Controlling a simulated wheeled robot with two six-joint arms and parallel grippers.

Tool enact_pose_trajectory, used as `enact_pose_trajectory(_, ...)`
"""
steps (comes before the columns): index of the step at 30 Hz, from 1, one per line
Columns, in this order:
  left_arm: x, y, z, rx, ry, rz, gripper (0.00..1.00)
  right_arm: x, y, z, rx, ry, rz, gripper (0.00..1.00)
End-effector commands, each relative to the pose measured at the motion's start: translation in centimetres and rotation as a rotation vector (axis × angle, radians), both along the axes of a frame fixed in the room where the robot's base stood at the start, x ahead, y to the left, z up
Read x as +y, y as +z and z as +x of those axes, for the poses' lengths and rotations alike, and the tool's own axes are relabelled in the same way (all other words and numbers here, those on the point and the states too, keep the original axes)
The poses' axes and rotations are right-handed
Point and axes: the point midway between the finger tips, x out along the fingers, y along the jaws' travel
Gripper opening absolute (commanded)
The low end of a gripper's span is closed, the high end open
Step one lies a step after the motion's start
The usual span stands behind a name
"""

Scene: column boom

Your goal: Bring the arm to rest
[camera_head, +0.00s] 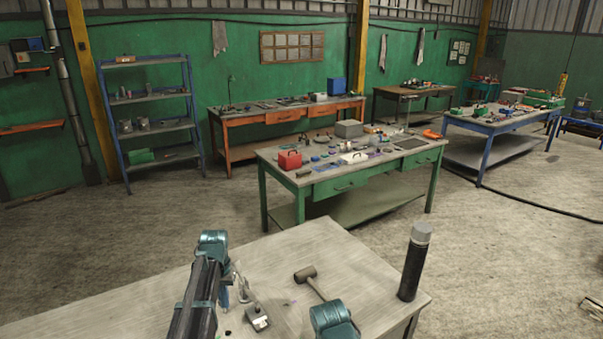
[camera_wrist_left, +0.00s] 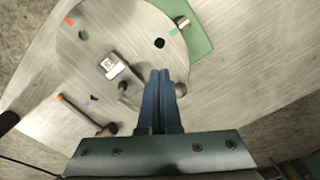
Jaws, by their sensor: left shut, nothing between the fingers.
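My left gripper (camera_wrist_left: 161,78) shows in the left wrist view with its two blue fingers together and nothing between them. It points down over the workbench and looks clear of the things there. In the head view, part of the left gripper (camera_head: 224,298) shows beside my dark left forearm, above the near workbench (camera_head: 310,245). My right arm shows only as a teal joint at the bottom of the head view; its gripper is out of frame.
A mallet (camera_head: 306,274) and a small labelled block (camera_head: 258,318) lie on the near bench. A black cylinder with a grey cap (camera_head: 413,265) stands at its right end. A round plate (camera_wrist_left: 190,50) shows under the gripper. A green table (camera_head: 330,180) stands beyond.

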Motion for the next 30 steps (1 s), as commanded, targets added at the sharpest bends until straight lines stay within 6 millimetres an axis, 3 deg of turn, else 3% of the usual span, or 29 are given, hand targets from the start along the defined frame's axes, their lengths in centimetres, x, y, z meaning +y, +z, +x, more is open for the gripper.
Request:
enact_pose_trajectory(1,-3.1,-1.5,-2.7,0.005,-0.04,0.006,0.0,0.0,-1.5,0.0,0.0,0.001,0.0,0.0)
enact_pose_trajectory(6,-11.5,-4.5,-10.4,0.022,-0.166,0.036,0.0,0.0,-4.5,0.0,0.0,0.004,-0.001,0.0)
enact_pose_trajectory(10,-15.9,-6.3,-16.2,0.031,-0.254,0.061,0.0,0.0,-6.4,0.0,0.0,0.006,-0.001,0.0)
enact_pose_trajectory(15,-18.7,-7.7,-21.2,0.035,-0.329,0.083,0.0,0.0,-7.8,0.0,0.0,0.008,-0.002,0.0)
enact_pose_trajectory(20,-19.6,-7.9,-22.8,0.037,-0.354,0.092,0.0,0.0,-8.1,0.0,0.0,0.009,-0.002,0.0)
enact_pose_trajectory(30,-19.6,-7.8,-22.7,0.037,-0.355,0.092,0.0,0.0,-8.0,0.0,0.0,0.009,-0.002,0.0)
